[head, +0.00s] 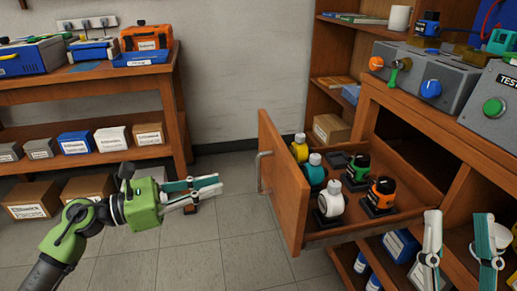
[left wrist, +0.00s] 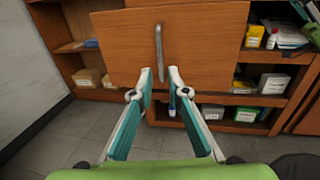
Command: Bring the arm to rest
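My left gripper (head: 208,190) reaches in from the left in the head view, and its arm is stretched out over the floor. Its fingers are apart with nothing between them, as the left wrist view (left wrist: 161,74) also shows. The open drawer (head: 285,190) has a metal handle (head: 262,172) on its front. The gripper's tips are left of this handle, apart from it. In the left wrist view the handle (left wrist: 158,50) stands upright just beyond the fingertips. My right gripper (head: 458,218) is at the lower right, its fingers pointing up, wide apart and empty.
The drawer holds several regulators or bottles, among them a white one (head: 331,200) and an orange one (head: 382,192). Grey test boxes (head: 428,78) stand on the bench at right. A wooden shelf (head: 100,85) with boxes stands at left. The floor (head: 225,240) between is clear.

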